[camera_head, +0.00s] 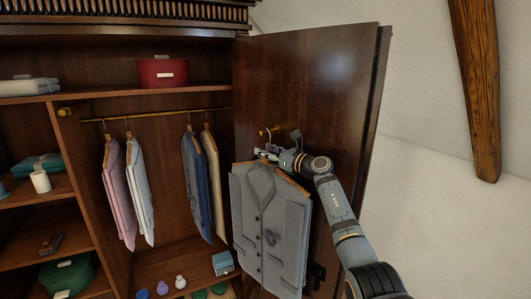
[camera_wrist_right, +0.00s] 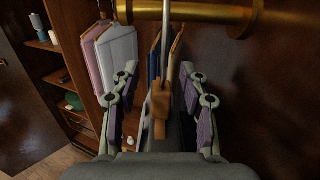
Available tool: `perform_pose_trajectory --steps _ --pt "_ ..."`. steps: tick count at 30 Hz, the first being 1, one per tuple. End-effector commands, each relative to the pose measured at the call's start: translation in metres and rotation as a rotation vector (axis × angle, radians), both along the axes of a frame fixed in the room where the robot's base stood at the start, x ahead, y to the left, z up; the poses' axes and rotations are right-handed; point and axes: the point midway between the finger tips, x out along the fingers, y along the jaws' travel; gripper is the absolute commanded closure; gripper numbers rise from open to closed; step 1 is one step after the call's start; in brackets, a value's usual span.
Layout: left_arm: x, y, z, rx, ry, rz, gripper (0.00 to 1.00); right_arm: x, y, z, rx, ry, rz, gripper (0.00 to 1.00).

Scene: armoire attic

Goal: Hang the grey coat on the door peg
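The grey coat (camera_head: 268,225) hangs upright on a wooden hanger in front of the open door, in the head view. Its hanger (camera_wrist_right: 160,112) and thin metal hook show in the wrist view. The brass door peg (camera_wrist_right: 190,12) crosses the top there, and the hook wire runs up across it; whether the hook rests on it I cannot tell. The peg also shows in the head view (camera_head: 264,132). My right gripper (camera_wrist_right: 160,100) is open just below the peg, its fingers apart on both sides of the hanger. My left gripper is not in view.
The armoire door (camera_head: 305,85) stands open behind my right arm. Inside, several garments hang from a brass rail (camera_head: 160,114). A red box (camera_head: 163,73) sits on the top shelf. A blue box (camera_head: 222,263) and small bottles stand at the bottom.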

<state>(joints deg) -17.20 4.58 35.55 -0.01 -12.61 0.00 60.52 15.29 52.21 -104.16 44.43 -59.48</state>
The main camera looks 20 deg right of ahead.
Motion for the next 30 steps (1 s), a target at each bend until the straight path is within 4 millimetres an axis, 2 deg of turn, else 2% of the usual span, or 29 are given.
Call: perform_pose_trajectory --steps 7,11,14,24,30 --pt "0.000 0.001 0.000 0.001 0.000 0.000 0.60 0.000 0.000 -0.005 -0.001 0.008 0.000 0.54" --pt "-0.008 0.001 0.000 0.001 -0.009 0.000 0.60 -0.006 -0.005 -0.005 -0.003 0.005 -0.002 0.54" --pt "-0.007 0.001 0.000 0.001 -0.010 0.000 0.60 -0.018 -0.012 -0.006 -0.005 0.005 -0.001 0.54" --pt "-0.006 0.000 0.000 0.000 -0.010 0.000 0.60 -0.082 -0.049 -0.006 -0.007 0.005 0.000 0.54" --pt "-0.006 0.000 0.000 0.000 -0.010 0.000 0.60 -0.100 -0.059 -0.005 -0.003 0.004 0.002 0.54"
